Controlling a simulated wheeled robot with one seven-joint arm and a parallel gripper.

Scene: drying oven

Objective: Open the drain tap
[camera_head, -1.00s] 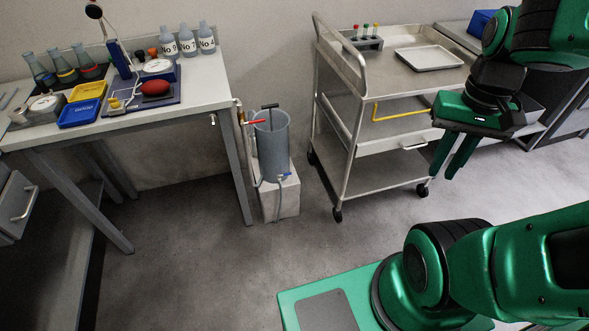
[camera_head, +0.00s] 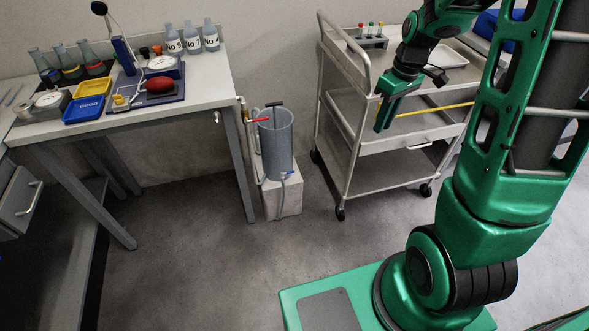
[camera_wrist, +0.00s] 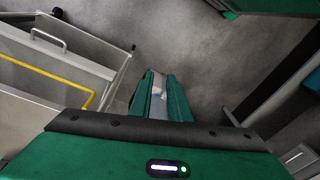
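The grey cylindrical vessel (camera_head: 275,145) stands upright on a pale block (camera_head: 284,198) on the floor between bench and trolley. A small tap with a blue handle (camera_head: 288,174) sits low on its front, with a hose hanging from it. A red-handled valve (camera_head: 261,119) is near its top, on the left side. My gripper (camera_head: 382,118) is in front of the trolley, up and to the right of the vessel, apart from it. In the wrist view the two green fingers (camera_wrist: 159,96) have a gap between them. A pale shape shows in that gap, too small to identify.
A metal trolley (camera_head: 362,165) stands right of the vessel, carrying a tube rack (camera_head: 372,40) and a tray (camera_head: 444,57). The bench (camera_head: 200,98) on the left holds flasks and bottles. Open floor (camera_head: 230,265) lies in front of the vessel.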

